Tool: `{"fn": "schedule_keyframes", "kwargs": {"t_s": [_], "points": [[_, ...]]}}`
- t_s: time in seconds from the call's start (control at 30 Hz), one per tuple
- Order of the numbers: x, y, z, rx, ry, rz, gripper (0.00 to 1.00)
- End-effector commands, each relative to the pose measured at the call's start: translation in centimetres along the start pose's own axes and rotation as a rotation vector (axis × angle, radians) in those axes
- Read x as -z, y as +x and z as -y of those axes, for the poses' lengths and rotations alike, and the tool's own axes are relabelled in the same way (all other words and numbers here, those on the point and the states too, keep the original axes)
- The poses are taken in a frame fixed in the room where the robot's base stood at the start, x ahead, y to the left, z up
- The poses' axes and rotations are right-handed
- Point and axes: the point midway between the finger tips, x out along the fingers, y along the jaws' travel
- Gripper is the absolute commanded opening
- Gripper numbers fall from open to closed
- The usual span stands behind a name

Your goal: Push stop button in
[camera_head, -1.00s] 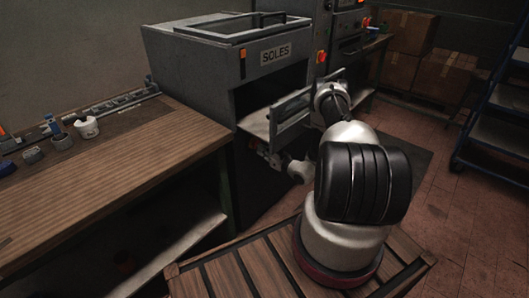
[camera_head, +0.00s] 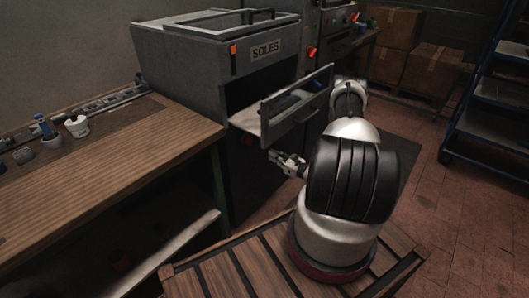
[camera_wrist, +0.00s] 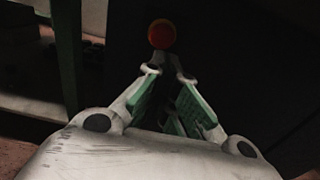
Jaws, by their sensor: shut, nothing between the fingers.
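A round red button (camera_wrist: 162,34) faces me at the top of the wrist view, against a dark surface. A small dim red spot on the dark lower front of the SOLES machine (camera_head: 247,139) in the head view appears to be the same button. My gripper (camera_wrist: 168,74) is shut and empty, its fingertips just below the button in the wrist picture. In the head view my gripper (camera_head: 273,157) is low in front of the machine, right of and below the red spot. A gap seems to remain, but contact cannot be judged exactly.
An open panel with a handle (camera_head: 297,106) juts out above my gripper, close to my arm. A wooden workbench (camera_head: 110,158) stands at left with a white cup (camera_head: 77,127). Open floor lies at right.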

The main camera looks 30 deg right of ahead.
Motion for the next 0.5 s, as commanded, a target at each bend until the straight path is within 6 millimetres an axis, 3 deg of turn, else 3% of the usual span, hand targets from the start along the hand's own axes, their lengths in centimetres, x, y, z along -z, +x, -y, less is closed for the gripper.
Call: {"fn": "schedule_keyframes", "kwargs": {"t_s": [0.2,0.5], "points": [[0.0,-1.7,0.0,0.001,0.001,0.000,0.00],[0.1,-1.8,0.0,0.001,0.001,-0.001,0.00]]}}
